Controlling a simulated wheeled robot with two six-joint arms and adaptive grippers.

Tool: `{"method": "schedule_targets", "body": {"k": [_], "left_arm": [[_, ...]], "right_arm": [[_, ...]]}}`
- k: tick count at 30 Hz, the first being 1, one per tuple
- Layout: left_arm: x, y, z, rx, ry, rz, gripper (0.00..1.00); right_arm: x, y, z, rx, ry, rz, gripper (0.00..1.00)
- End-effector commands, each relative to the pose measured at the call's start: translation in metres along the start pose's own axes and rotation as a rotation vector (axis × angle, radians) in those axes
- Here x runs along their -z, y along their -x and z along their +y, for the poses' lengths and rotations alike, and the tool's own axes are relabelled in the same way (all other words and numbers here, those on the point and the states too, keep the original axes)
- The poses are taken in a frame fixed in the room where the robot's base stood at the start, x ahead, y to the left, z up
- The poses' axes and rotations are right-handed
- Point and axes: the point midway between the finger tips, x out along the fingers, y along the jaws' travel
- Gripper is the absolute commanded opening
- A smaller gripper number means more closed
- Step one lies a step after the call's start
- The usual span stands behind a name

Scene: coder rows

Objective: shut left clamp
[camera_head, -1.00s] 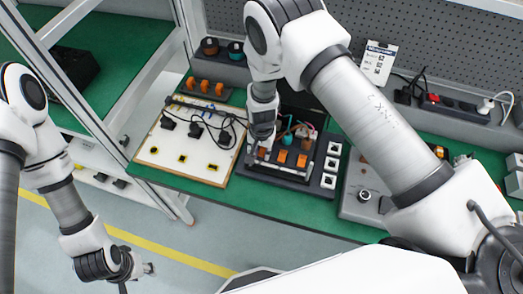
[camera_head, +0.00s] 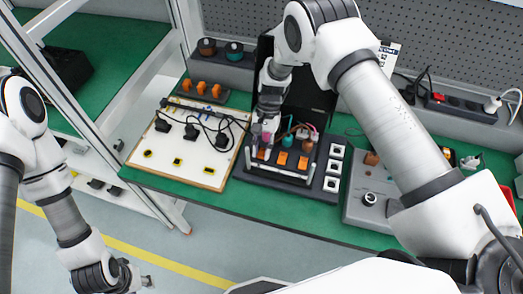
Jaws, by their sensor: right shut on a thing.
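The black fixture (camera_head: 272,176) stands on the green bench top in the middle of the view. It holds several orange blocks (camera_head: 282,158), and light bars run at its left and right sides. My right gripper (camera_head: 262,146) reaches down over the fixture's left end, where the left clamp would be. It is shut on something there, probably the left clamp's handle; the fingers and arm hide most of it. My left gripper (camera_head: 146,281) hangs low at the lower left, away from the bench, and its jaws are too small to read.
A white board (camera_head: 150,162) with black plugs and cables lies left of the fixture. A dark upright panel (camera_head: 312,97) stands behind the fixture. A grey control box (camera_head: 356,208) is on the right. The green bench's front strip (camera_head: 290,217) is clear.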

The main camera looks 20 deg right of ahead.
Motion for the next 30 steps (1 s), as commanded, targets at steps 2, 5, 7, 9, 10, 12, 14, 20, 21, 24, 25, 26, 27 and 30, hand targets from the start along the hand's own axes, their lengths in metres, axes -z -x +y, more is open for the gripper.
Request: {"method": "schedule_targets", "body": {"k": [2,5,7,9,10,12,14,20,21,24,25,26,27,30], "left_arm": [[0.0,0.0,0.0,0.0,0.0,0.0,0.4],[0.0,0.0,0.0,0.0,0.0,0.0,0.4],[0.0,0.0,0.0,0.0,0.0,0.0,0.4],[0.0,0.0,0.0,0.0,0.0,0.0,0.4],[0.0,0.0,0.0,0.0,0.0,0.0,0.4],[0.0,0.0,0.0,0.0,0.0,0.0,0.4],[0.0,0.0,0.0,0.0,0.0,0.0,0.4],[0.0,0.006,0.0,0.0,0.0,0.0,0.4],[0.0,0.011,0.0,0.0,0.0,0.0,0.4],[0.0,0.028,0.0,0.0,0.0,0.0,0.4],[0.0,0.034,0.0,0.0,0.0,0.0,0.4],[0.0,0.04,0.0,0.0,0.0,0.0,0.4],[0.0,0.047,0.0,0.0,0.0,0.0,0.4],[0.0,0.058,0.0,0.0,0.0,0.0,0.4]], "right_arm": [[0.0,0.001,0.0,0.001,0.0,0.002,0.39],[0.0,0.0,0.0,0.001,0.0,0.002,0.5],[0.0,0.0,0.0,0.0,0.0,0.002,0.5],[0.0,0.0,0.0,0.0,0.0,0.002,0.5],[0.0,0.0,0.0,0.0,0.0,0.002,0.5],[0.0,0.0,0.0,0.0,0.0,0.002,0.5],[0.0,0.0,0.0,0.0,0.0,0.002,0.5],[-0.002,0.002,0.0,-0.001,0.0,0.018,0.5],[-0.003,0.003,0.0,-0.001,0.0,0.033,0.5],[-0.008,0.005,0.0,-0.004,0.0,0.098,0.5],[-0.009,0.005,0.0,-0.004,-0.001,0.124,0.5],[-0.01,0.005,0.0,-0.005,0.0,0.153,0.5],[-0.011,0.004,0.0,-0.006,0.0,0.196,0.5],[-0.012,-0.002,0.001,-0.008,0.002,0.311,0.5]]}}
